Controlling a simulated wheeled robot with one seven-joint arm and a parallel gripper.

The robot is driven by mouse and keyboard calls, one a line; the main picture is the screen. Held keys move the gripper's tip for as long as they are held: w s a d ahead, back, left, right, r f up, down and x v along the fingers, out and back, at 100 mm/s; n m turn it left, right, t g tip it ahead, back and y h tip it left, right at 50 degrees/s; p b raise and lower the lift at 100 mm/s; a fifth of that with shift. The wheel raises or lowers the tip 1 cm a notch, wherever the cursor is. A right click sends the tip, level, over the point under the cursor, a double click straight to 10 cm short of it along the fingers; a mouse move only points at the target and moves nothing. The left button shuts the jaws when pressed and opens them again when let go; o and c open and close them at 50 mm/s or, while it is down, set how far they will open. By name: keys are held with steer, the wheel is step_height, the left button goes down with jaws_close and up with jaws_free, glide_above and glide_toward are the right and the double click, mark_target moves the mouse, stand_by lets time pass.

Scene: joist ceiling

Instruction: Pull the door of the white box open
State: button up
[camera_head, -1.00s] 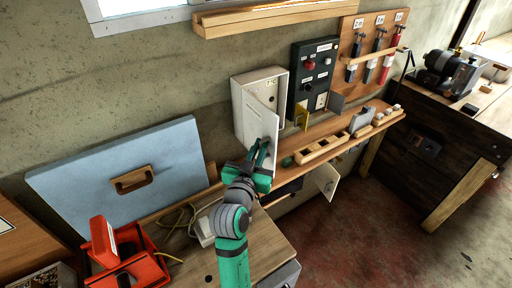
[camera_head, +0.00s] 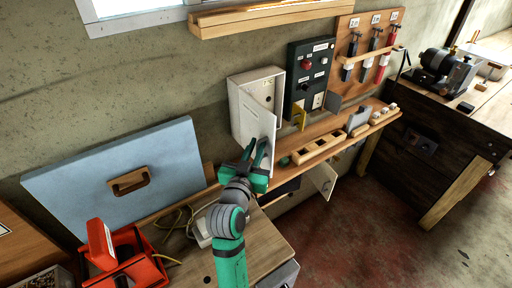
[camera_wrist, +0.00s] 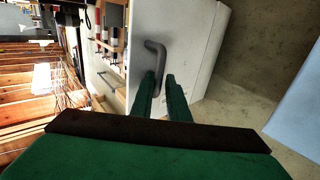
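The white box (camera_head: 236,112) is fixed to the wall left of the dark control panel. Its door (camera_head: 258,119) stands ajar, swung outward, with part of the inside showing beside it. In the wrist view the door (camera_wrist: 190,35) carries a bent grey handle (camera_wrist: 157,55). My gripper (camera_head: 256,146) is in front of the lower door. Its two green fingers are apart in the wrist view (camera_wrist: 161,76), with their tips at the handle.
The dark control panel (camera_head: 309,70) is right of the box. A wooden shelf (camera_head: 345,142) with blocks runs below it. A blue board (camera_head: 95,180) leans on the wall at left, and a red toolbox (camera_head: 128,262) stands below it. Open floor (camera_head: 370,235) lies at right.

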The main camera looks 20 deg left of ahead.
steer(key=shift+f, duration=0.1)
steer(key=s, duration=1)
steer(key=shift+s+d, duration=0.15)
steer(key=shift+s, duration=0.25)
steer(key=s+d+f+n+g+y, duration=0.1)
steer(key=s+d+f, duration=0.4)
steer(key=f, duration=0.4)
steer(key=s+d+f+n+g+y, duration=0.1)
steer(key=s+d+f, duration=0.3)
steer(key=s+f, duration=0.4)
steer(key=s+d+f+h, duration=0.1)
steer(key=s+d, duration=0.2)
steer(key=s, duration=0.3)
steer(key=s+d+f+m, duration=0.1)
steer(key=s+d+f, duration=0.1)
steer(key=s, duration=0.5)
steer(key=s+d+f+m+h, duration=0.1)
steer(key=s+d, duration=0.2)
steer(key=s, duration=0.4)
steer(key=shift+d+f+g+h, duration=0.25)
steer(key=shift+d+g+h, duration=0.05)
steer(key=shift+d, duration=0.05)
